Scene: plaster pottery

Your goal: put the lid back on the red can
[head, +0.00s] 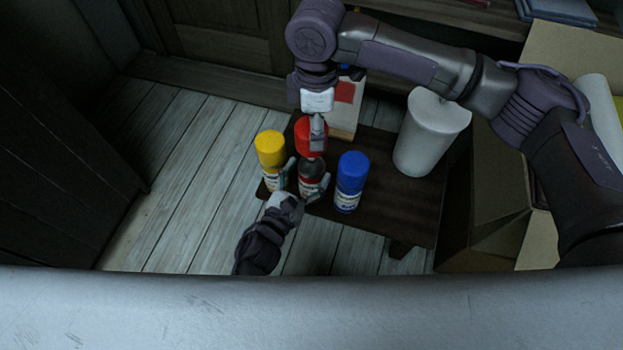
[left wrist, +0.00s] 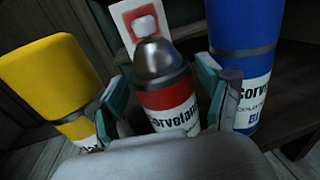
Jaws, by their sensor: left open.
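The red can (head: 309,186) stands on the dark low table between a yellow can and a blue can. Its bare silver domed top (left wrist: 158,60) shows in the left wrist view. My left gripper (head: 305,184) is open, with one finger on each side of the red can; I cannot tell if they touch it. The red lid (head: 304,139) is in my right gripper (head: 317,128), which comes down from above and appears shut on it. The lid appears above the can, apart from it; a finger hides part of it.
The yellow can (head: 270,149) is close to my left gripper's left finger, and the blue can (head: 351,178) is at the right. A white cylinder (head: 420,140) and a white box with a red patch (head: 345,115) stand behind on the table (head: 385,210). A cardboard box (head: 490,205) is at right.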

